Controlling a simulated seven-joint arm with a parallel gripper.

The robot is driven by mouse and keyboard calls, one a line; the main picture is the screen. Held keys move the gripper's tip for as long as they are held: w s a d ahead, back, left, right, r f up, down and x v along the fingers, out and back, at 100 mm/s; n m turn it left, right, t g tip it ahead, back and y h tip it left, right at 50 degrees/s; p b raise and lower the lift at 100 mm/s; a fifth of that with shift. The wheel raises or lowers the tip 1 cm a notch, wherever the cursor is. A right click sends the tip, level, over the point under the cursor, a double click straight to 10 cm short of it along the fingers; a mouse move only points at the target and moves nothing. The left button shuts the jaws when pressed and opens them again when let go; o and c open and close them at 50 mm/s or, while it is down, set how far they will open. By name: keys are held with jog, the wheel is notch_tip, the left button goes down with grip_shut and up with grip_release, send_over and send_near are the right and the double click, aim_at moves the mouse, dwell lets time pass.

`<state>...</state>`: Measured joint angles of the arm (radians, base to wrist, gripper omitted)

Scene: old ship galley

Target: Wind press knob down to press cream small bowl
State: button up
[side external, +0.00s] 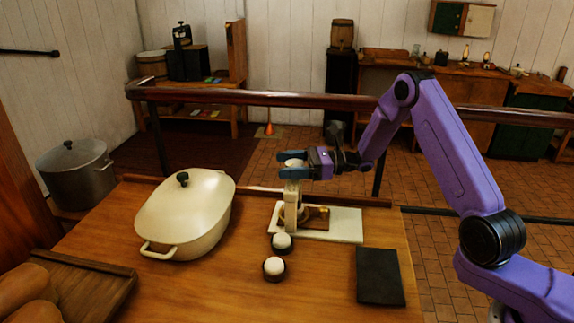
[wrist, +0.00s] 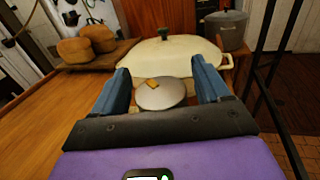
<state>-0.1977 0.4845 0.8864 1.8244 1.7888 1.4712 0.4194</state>
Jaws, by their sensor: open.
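The press stands on a pale base board (side external: 345,226) on the wooden table, with a cream upright post (side external: 291,212). Its round pale press knob (side external: 294,163) is at the top; in the wrist view the knob (wrist: 160,95) is a grey-white disc with a small yellow mark. My gripper (side external: 284,166) is open at knob height, its blue fingers on either side of the knob. The wrist view shows a gap between each finger and the disc. Two small dark-sided bowls with whitish tops, one nearer the press (side external: 281,243) and one in front (side external: 274,268), stand on the table. I cannot make out a cream small bowl under the press.
A large cream lidded pot (side external: 190,215) stands left of the press. A dark flat slab (side external: 380,276) lies at the front right. A wooden tray (side external: 85,290) with loaves is at the front left. A rail (side external: 300,98) runs behind the table. The front middle is clear.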

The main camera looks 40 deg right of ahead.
jog(key=shift+w+a, duration=0.15)
jog(key=shift+a, duration=0.1)
jog(key=c, duration=1)
jog(key=shift+o, duration=0.2)
jog(key=shift+w+d+m+t+h, duration=0.1)
jog(key=shift+m+t+h, duration=0.7)
jog(key=shift+t, duration=0.2)
jog(key=shift+w+d+m+t+h, duration=0.1)
jog(key=shift+m+t+h, duration=0.65)
jog(key=shift+t, duration=0.25)
jog(key=o, duration=1)
jog(key=shift+c, duration=0.2)
jog(key=shift+s+d, duration=0.1)
